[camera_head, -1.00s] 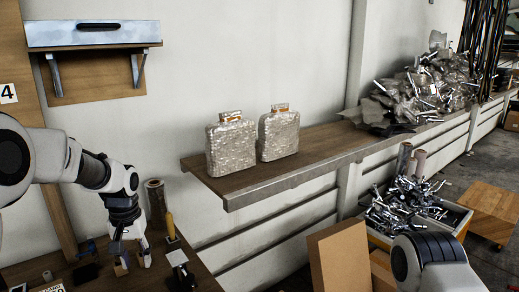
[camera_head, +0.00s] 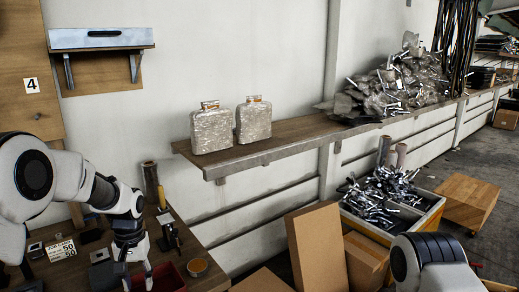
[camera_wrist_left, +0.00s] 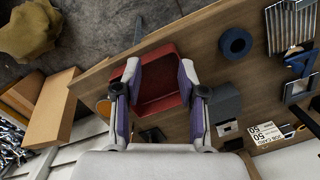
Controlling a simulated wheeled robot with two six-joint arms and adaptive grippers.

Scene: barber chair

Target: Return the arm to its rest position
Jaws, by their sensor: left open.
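My left arm (camera_head: 75,185) comes in from the left in the head view, bent downward over the workbench. Its gripper (camera_head: 138,279) points down near the bottom edge of the picture, beside a red bin (camera_head: 168,277). In the left wrist view the two fingers of the gripper (camera_wrist_left: 160,72) are apart, with nothing held between them. The red bin (camera_wrist_left: 160,108) shows below and between the fingers; I cannot tell their height above it. Part of my right arm (camera_head: 435,262) shows at the lower right, but its gripper is out of view.
The workbench (camera_head: 210,281) holds a tape roll (camera_head: 197,267), a dark tool (camera_head: 170,236), an upright roll (camera_head: 150,182) and job cards (camera_head: 60,249). A wall shelf (camera_head: 290,142) carries two wrapped packs. Cardboard boxes (camera_head: 316,248) stand right of the bench.

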